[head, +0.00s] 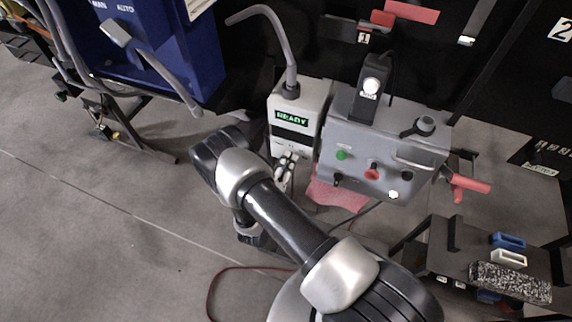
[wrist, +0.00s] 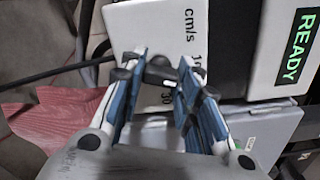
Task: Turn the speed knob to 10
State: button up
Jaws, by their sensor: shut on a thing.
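The white control box (head: 299,97) stands left of centre in the head view, with a green READY display (head: 291,118). My gripper (head: 286,165) is at the lower front of this box. In the wrist view the gripper (wrist: 160,84) has its two blue-padded fingers on either side of the dark speed knob (wrist: 160,70), shut on it. The white face beside the knob bears "cm/s", a partly covered "10" and a "30". The fingers hide part of the dial, and I cannot tell exactly where the knob points. The READY display also shows at the right of the wrist view (wrist: 298,48).
A grey box (head: 375,140) with green, red and black controls stands right beside the white box. A red cloth (head: 335,194) lies below them. A blue cabinet (head: 160,50) with a lever is at the upper left. The floor at left is mostly clear.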

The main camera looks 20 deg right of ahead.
jog(key=shift+n+b, duration=0.35)
jog(key=shift+n, duration=1.75)
jog(key=o, duration=1.1)
jog(key=shift+c, duration=0.2)
jog(key=shift+s+a, duration=0.1)
jog(key=v, duration=1.1)
jog(key=shift+s+a, duration=0.2)
jog(key=shift+s, duration=0.15)
